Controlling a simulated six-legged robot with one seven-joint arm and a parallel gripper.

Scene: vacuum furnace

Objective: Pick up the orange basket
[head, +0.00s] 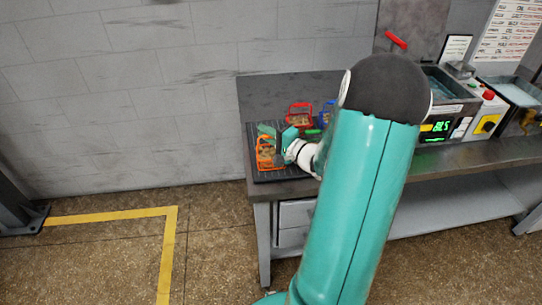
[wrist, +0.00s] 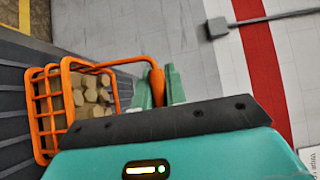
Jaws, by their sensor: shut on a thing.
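The orange basket (head: 266,156) is at the left end of the bench, over a dark ribbed mat. In the wrist view the orange basket (wrist: 47,113) is an open wire frame holding several tan pieces. Its handle runs across to my gripper (wrist: 159,88), whose teal fingers are closed around the handle's end. In the head view my gripper (head: 280,138) is right at the basket, and my teal arm hides part of the bench. I cannot tell whether the basket is touching the mat.
A red basket (head: 299,115) and a blue basket (head: 327,112) stand close behind, with a green item (head: 313,131) near them. Machines with a green display (head: 436,127) stand on the bench to the right. The grey wall is behind the bench. The floor at left is clear.

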